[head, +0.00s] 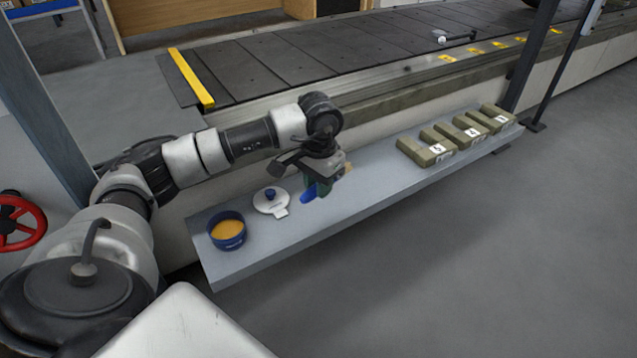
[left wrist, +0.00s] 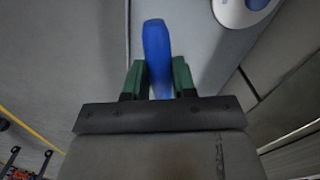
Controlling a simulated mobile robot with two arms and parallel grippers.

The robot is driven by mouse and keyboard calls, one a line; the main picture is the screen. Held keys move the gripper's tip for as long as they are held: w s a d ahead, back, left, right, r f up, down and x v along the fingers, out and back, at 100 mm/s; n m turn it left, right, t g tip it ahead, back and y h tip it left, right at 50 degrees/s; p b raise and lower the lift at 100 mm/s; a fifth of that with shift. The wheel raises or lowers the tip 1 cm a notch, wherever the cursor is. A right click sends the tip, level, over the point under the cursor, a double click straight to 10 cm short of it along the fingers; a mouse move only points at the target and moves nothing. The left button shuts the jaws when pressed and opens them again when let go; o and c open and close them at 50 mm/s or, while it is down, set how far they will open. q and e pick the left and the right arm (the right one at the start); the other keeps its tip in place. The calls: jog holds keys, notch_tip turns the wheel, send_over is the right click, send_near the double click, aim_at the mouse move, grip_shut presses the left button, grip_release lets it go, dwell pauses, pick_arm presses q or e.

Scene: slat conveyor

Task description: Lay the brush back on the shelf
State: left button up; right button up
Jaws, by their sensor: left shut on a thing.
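The grey shelf (head: 385,182) runs along the front of the conveyor. My left gripper (head: 318,185) is over its middle part, shut on the brush. The brush's blue handle (head: 308,194) sticks out from the fingers toward the front left. A small tan part, perhaps its bristles, shows at the gripper's right side; the rest of the brush is hidden. In the left wrist view the blue handle (left wrist: 156,45) stands between the green fingers of my left gripper (left wrist: 158,80). I cannot tell whether the brush touches the shelf. My right gripper is not in view.
A blue pot (head: 227,243) with orange contents stands at the shelf's left end. A white lid (head: 264,206) with a blue knob lies between pot and gripper. Several olive blocks (head: 409,149) with white labels stand at the right end. The shelf is bare between gripper and blocks.

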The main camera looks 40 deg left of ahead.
aim_at(318, 214)
pick_arm(q)
notch_tip(318, 214, down, 4)
jog(key=b, duration=0.2)
jog(key=shift+b, duration=0.35)
jog(key=shift+f+b, duration=0.55)
jog(key=shift+f, duration=0.5)
jog(key=shift+f+b, duration=0.3)
jog(key=shift+f, duration=0.15)
jog(key=o, duration=1)
notch_tip(318, 214, up, 11)
jog(key=p, duration=0.7)
jog(key=shift+f, duration=0.1)
jog(key=shift+d, duration=0.1)
